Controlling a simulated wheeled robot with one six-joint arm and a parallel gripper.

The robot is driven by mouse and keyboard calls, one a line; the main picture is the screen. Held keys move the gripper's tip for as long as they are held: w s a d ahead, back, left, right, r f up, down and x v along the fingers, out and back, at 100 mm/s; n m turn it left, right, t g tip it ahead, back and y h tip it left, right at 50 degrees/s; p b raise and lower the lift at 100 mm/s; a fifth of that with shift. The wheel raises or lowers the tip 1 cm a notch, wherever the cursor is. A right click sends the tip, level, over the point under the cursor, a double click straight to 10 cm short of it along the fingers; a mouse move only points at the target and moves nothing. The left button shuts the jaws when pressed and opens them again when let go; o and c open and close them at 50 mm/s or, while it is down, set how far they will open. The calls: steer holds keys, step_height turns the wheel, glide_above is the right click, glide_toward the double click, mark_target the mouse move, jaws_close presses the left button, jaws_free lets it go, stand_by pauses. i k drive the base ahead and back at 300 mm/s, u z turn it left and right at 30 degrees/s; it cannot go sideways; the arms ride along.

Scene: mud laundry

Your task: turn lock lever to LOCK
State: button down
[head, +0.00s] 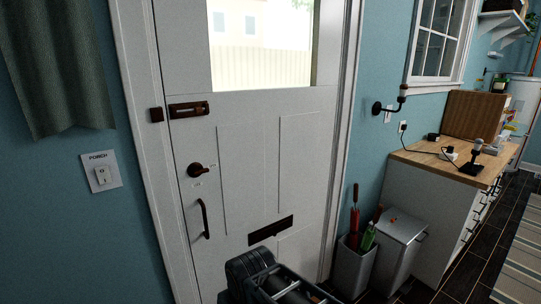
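The lock lever (196,169) is a dark brown round fitting on the white door (252,160), with a short arm that seems to point right. Small pale marks sit beside and below it, too small to read, so I cannot tell which setting it is at. A brown slide latch (188,109) is higher on the door, near its left edge. A dark curved pull handle (203,218) is below the lever. Dark parts of my own arm show at the bottom centre, below and right of the lever and apart from it. My gripper's fingers are not in view.
A switch plate (101,172) marked PORCH is on the blue wall at left. A dark mail slot (270,230) is low on the door. An umbrella bin (355,266), a grey-white bin (398,246) and a wooden-topped counter (440,160) stand at right.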

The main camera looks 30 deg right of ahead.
mark_target(196, 171)
steer(key=u, duration=0.35)
steer(key=i, duration=1)
steer(key=z, duration=0.05)
